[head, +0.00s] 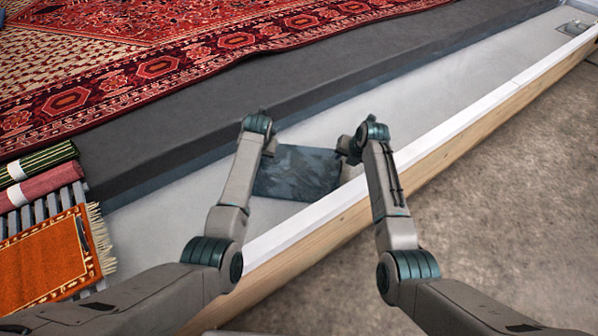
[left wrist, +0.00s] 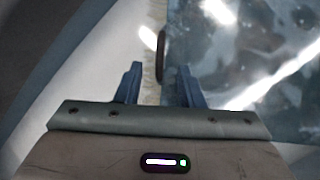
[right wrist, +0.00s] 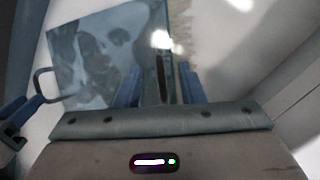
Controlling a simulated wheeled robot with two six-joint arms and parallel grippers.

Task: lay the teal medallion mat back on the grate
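The teal medallion mat (head: 297,174) lies in the pale trough between my two grippers, dark blue-teal and patchy, with glossy highlights. It also shows in the left wrist view (left wrist: 245,65) and right wrist view (right wrist: 95,55), with a pale fringe at its ends. A thin dark loop stands at each end. My left gripper (left wrist: 158,88) is open, its fingers either side of one loop (left wrist: 160,55). My right gripper (right wrist: 160,88) is open, its fingers either side of the other loop (right wrist: 161,75). The grey slatted grate (head: 66,198) is at the left, partly covered.
An orange fringed mat (head: 42,262) lies on the grate, beside green (head: 40,160) and pink (head: 42,187) rolls. A dark ledge (head: 150,130) and large red rug (head: 180,65) lie behind. A white-topped wooden rim (head: 450,150) borders the trough's near side.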

